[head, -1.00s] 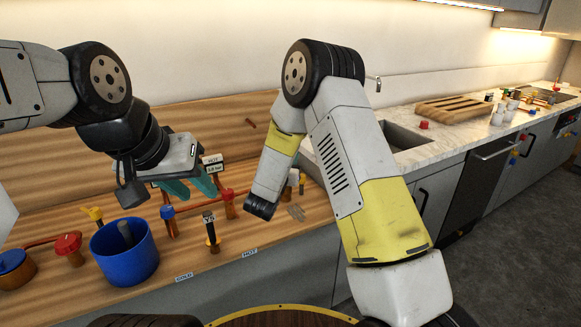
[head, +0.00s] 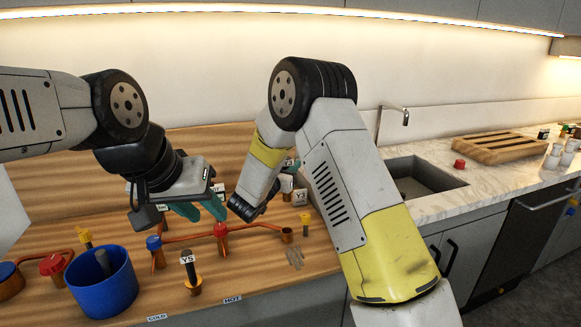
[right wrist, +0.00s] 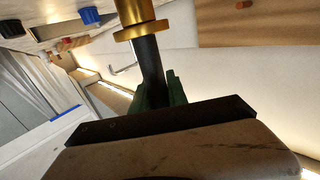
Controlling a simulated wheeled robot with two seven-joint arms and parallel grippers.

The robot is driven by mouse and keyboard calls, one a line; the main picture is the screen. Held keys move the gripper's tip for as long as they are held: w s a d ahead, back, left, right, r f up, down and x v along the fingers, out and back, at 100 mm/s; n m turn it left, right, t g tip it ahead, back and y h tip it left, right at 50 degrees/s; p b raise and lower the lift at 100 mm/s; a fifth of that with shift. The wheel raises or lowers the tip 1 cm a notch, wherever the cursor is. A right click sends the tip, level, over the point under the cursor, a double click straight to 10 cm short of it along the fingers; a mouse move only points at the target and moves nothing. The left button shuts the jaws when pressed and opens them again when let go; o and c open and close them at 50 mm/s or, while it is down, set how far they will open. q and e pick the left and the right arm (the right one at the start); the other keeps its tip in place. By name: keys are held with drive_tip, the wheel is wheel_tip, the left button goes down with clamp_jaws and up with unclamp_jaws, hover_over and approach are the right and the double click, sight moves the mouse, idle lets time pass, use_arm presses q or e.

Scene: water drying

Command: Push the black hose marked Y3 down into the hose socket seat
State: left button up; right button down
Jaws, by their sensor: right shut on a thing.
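In the right wrist view, a black hose (right wrist: 149,62) runs between the two green fingers of my right gripper (right wrist: 158,82), which is shut on it. The hose meets a gold collar (right wrist: 141,28) beyond the fingers; I cannot tell how deep it sits. In the head view, a Y3 label (head: 300,197) shows just beside my right forearm, and the arm hides the right fingers and the hose. My left gripper (head: 202,209) hangs above the wooden board on the left, its green fingers apart and empty.
A black hose labelled Y5 (head: 187,262) stands upright near the board's front. A blue bucket (head: 103,290) stands left of it. Copper pipes with a red valve (head: 220,230) and a blue valve (head: 153,243) lie behind. A sink (head: 425,178) is on the right.

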drive_tip(key=shift+f, duration=2.9)
wheel_tip(320, 180, down, 7)
idle(1.9)
drive_tip(key=shift+f, duration=0.3)
drive_tip(key=shift+f, duration=1.25)
drive_tip(key=c, duration=1.2)
unclamp_jaws()
drive_tip(key=shift+s+a, duration=0.1)
drive_tip(key=shift+s, duration=0.05)
drive_tip(key=v, duration=0.7)
drive_tip(key=shift+s, duration=0.3)
